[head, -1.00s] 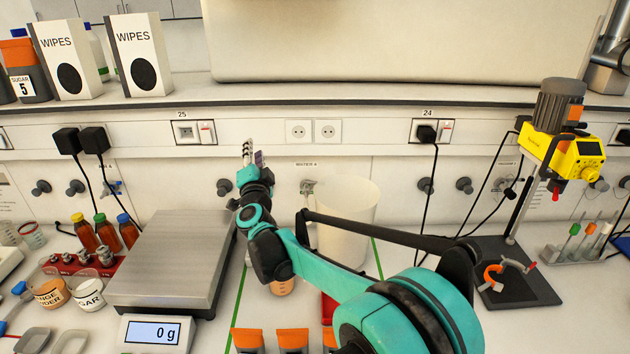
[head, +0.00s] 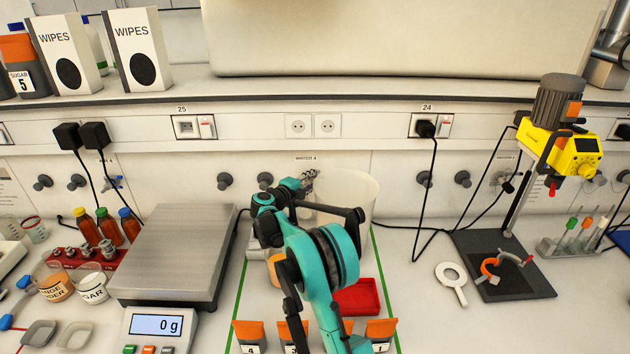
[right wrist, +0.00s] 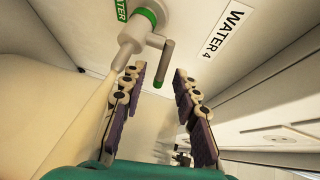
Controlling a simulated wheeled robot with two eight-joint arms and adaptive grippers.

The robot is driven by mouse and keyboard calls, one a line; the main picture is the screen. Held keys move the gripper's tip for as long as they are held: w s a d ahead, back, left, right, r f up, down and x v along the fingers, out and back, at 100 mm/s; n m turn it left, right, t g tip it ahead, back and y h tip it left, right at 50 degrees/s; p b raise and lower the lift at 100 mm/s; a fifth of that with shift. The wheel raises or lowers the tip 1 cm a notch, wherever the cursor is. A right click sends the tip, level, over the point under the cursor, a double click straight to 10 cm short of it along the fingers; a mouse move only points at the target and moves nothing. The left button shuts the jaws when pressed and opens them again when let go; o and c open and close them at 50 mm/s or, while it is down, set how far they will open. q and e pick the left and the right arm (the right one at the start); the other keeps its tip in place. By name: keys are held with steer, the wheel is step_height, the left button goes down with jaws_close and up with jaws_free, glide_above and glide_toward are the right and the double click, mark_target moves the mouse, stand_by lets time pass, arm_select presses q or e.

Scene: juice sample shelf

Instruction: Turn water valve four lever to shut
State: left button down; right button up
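The water valve four (right wrist: 133,32) is a pale tap under the WATER 4 label (right wrist: 227,32) in the right wrist view. Its thin grey lever (right wrist: 167,62) has a green end and hangs toward the gap between my fingers. My right gripper (right wrist: 156,82) is open, with one finger on each side of the lever's end; I cannot tell whether either touches it. In the head view my right gripper (head: 309,179) is at the wall below the small label and hides most of the valve. My left gripper is not in view.
A white bucket (head: 352,205) stands right beside my right gripper. A scale (head: 178,250) is to the left, a red tray (head: 358,297) and orange-topped containers (head: 248,331) are in front. Other wall taps (head: 224,181) flank the valve. A mixer stand (head: 515,200) is at right.

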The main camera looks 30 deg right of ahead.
steer(key=shift+w+d+f, duration=0.1)
steer(key=shift+w+d, duration=0.2)
steer(key=shift+d, duration=0.35)
jaws_close()
steer(key=shift+w+d+n+t+y+b, duration=0.15)
steer(key=shift+n+t+y+b, duration=0.15)
steer(key=shift+n+t+y, duration=0.35)
steer(key=shift+t, duration=0.25)
jaws_free()
